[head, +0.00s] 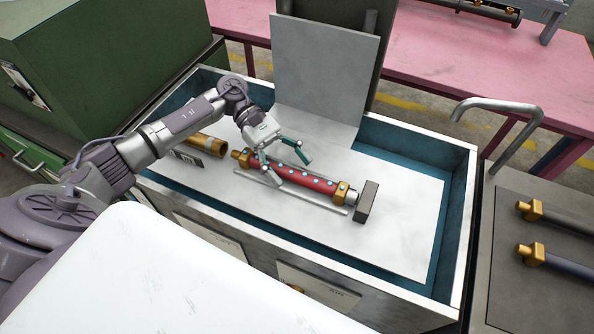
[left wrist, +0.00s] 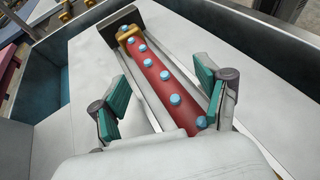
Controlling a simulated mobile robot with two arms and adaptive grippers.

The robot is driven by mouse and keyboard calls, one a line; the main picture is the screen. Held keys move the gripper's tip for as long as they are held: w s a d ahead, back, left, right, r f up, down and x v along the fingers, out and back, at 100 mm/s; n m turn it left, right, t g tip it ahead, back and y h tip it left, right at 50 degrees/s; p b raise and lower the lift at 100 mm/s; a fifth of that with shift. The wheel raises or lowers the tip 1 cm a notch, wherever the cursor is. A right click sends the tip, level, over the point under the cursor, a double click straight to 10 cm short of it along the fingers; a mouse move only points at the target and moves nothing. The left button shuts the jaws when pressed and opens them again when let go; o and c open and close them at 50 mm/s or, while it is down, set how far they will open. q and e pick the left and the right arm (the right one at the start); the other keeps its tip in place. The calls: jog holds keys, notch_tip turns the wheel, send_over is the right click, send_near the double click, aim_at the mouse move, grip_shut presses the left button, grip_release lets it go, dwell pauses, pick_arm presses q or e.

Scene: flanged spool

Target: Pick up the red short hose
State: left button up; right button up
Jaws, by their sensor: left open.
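The red short hose (head: 312,182) lies in the open bin on a white sheet, with blue dots along it and brass fittings at its ends. It also shows in the left wrist view (left wrist: 152,76), running away from the gripper between its fingers. My left gripper (head: 287,163) is open over the hose, nearer its left half; in the left wrist view its teal finger pads (left wrist: 162,104) stand apart on either side of the hose. The near end of the hose is hidden by the gripper body in the wrist view. My right gripper is not in view.
A dark grey block (head: 367,201) stands at the hose's right end. Thin rails flank the hose. A brass cylinder (head: 205,145) lies to its left. Bin walls (head: 458,220) surround the sheet. The sheet's right part is bare. More hoses (head: 560,262) lie on the right-hand bench.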

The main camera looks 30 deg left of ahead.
aim_at(294, 172)
pick_arm(q)
jog(key=shift+s+d+f, duration=0.15)
jog(key=shift+d+f, duration=0.05)
jog(key=shift+d, duration=0.25)
grip_shut()
jog(key=shift+r, duration=0.2)
jog(key=shift+r, duration=0.3)
jog(key=r+b, duration=0.1)
jog(key=r, duration=0.2)
jog(key=shift+d+r+b, duration=0.2)
jog(key=shift+b, duration=0.1)
jog(key=s+d+r+b, duration=0.2)
jog(key=s+d+r, duration=0.2)
jog(key=d, duration=0.6)
jog(key=shift+d+r, duration=0.25)
jog(key=shift+r, duration=1.1)
